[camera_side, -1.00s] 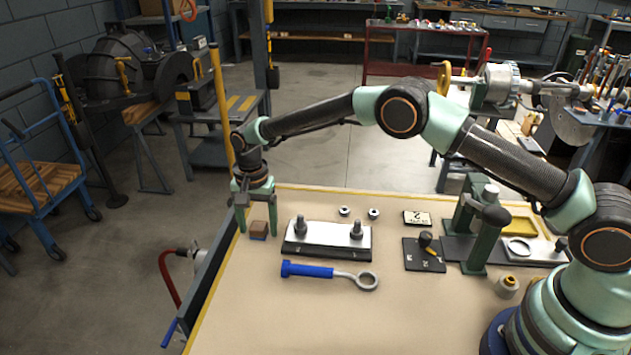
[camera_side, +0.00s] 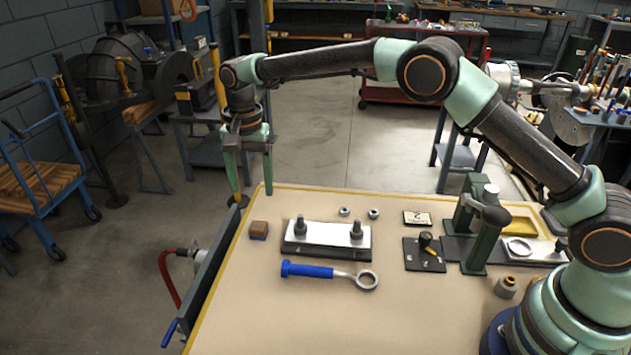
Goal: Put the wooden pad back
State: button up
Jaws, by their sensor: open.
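The wooden pad (camera_side: 259,227) is a small brown block near the left edge of the table. It sits on a small blue base (camera_side: 258,237), and no gap shows between them. My gripper (camera_side: 254,184) is raised above the table's far left corner, above the pad and apart from it. Its two green fingers point down and are spread apart, with nothing between them.
Right of the pad stands a metal plate with two bolts (camera_side: 326,235). A blue-handled ring wrench (camera_side: 310,270) lies in front of it. Two nuts (camera_side: 373,213) lie behind it. A green press-like fixture (camera_side: 480,235) stands further right. The front of the table is clear.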

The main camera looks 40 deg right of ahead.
jog(key=s+d+r+n+t, duration=0.1)
jog(key=s+d+r+n, duration=0.1)
jog(key=s+d+r, duration=0.4)
jog(key=s+d+r+n+t, duration=0.1)
jog(key=s+d+r+n, duration=0.1)
jog(key=d+r, duration=0.45)
jog(key=s+d+n+t, duration=0.1)
jog(key=s+d+n, duration=0.1)
jog(key=s, duration=0.6)
jog(key=s+d+n+t, duration=0.2)
jog(key=s+d, duration=0.3)
jog(key=s, duration=0.3)
jog(key=shift+s+n, duration=0.4)
jog(key=shift+n, duration=0.1)
